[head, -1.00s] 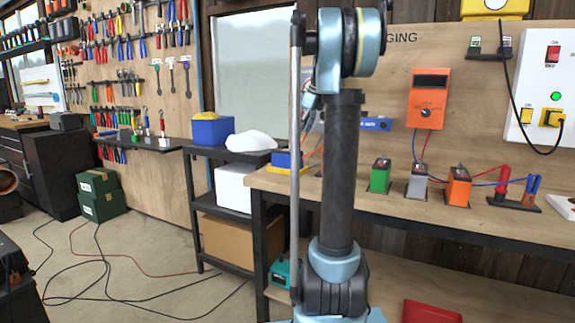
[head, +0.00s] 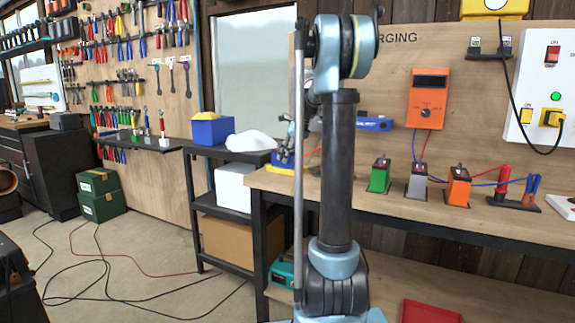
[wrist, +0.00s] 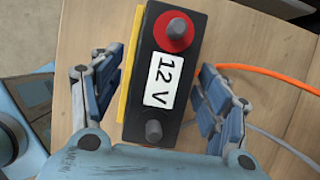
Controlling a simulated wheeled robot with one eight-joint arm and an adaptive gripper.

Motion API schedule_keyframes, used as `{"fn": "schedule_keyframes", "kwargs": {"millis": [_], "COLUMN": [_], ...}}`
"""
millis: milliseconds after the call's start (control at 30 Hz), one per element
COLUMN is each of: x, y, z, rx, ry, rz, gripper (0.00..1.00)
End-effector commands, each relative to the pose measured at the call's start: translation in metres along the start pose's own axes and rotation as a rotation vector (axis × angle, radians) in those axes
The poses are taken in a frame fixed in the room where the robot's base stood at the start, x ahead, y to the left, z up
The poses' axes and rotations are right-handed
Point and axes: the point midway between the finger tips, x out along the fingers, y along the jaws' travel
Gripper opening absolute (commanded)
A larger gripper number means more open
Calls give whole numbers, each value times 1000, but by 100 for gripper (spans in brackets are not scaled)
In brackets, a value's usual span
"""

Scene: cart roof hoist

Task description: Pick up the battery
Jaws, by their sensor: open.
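The battery (wrist: 184,95) has a black top, a white "12 V" label, a red terminal, a grey terminal and a yellow side. In the wrist view it stands between the spread blue fingers of my gripper (wrist: 160,88). The gripper is open, with gaps on both sides of the battery. In the head view my gripper (head: 287,145) is over the left end of the workbench, partly behind my arm.
Green (head: 380,178), grey (head: 417,183) and orange (head: 458,189) small blocks stand along the bench to the right. An orange meter (head: 427,98) hangs on the wall panel. An orange cable (wrist: 268,75) lies on the wood right of the battery. A dark shelf (head: 232,152) stands at left.

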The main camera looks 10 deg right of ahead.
Motion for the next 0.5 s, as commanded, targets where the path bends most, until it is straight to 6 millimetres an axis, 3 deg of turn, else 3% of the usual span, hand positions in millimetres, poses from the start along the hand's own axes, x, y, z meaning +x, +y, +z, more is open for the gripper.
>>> {"fn": "schedule_keyframes", "kwargs": {"millis": [133, 400, 500], "x": [12, 14, 14], "y": [0, 0, 0], "z": [0, 0, 0], "rx": [0, 1, 1], "ry": [0, 0, 0], "rz": [0, 0, 0], "gripper": [69, 69, 46]}}
